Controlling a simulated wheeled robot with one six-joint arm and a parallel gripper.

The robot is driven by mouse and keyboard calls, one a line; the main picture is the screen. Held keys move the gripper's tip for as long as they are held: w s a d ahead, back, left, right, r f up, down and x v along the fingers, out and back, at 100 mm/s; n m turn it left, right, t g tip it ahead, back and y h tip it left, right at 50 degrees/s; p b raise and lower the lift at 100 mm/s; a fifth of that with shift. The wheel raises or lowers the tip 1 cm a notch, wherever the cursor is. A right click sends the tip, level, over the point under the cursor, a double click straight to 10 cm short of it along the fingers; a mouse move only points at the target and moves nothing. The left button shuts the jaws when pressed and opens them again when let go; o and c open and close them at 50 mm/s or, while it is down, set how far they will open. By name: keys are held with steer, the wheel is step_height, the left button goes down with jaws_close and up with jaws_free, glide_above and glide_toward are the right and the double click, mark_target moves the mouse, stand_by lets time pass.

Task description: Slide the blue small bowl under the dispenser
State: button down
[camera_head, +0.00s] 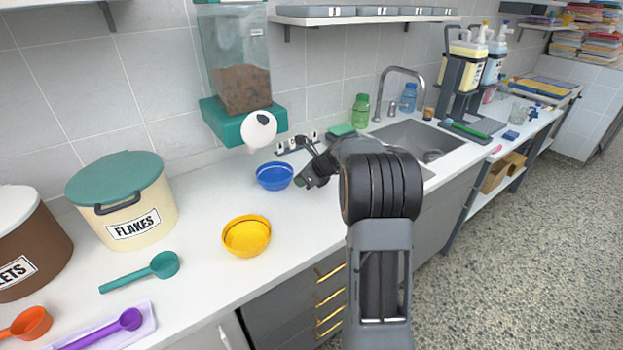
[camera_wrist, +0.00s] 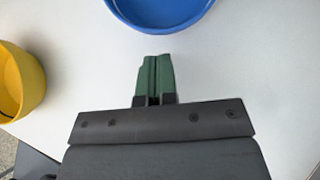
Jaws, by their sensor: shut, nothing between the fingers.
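The small blue bowl (camera_head: 274,176) stands upright on the white counter, below and slightly right of the wall dispenser (camera_head: 242,92). The dispenser has a clear hopper of brown kibble, a teal base and a white round knob or spout (camera_head: 259,129). My gripper (camera_head: 301,182) is just right of the blue bowl, low over the counter. In the wrist view the green fingertips (camera_wrist: 154,76) are together and empty, pointing at the near rim of the blue bowl (camera_wrist: 160,22), with a small gap between them.
A yellow bowl (camera_head: 247,236) stands nearer the counter's front edge; it also shows in the wrist view (camera_wrist: 20,82). A FLAKES bin (camera_head: 125,205), a teal scoop (camera_head: 150,270) and a purple scoop (camera_head: 105,328) are left. A sink (camera_head: 420,145) lies right.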

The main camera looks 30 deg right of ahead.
mark_target(288, 179)
steer(key=shift+w+a, duration=0.65)
steer(key=shift+w, duration=0.25)
steer(key=shift+w+a+r+p, duration=0.2)
steer(key=shift+w+a+p, duration=0.45)
steer(key=shift+w+p, duration=0.35)
steer(key=shift+w+a+f, duration=0.1)
steer(key=shift+w+a, duration=0.05)
steer(key=shift+f, duration=0.1)
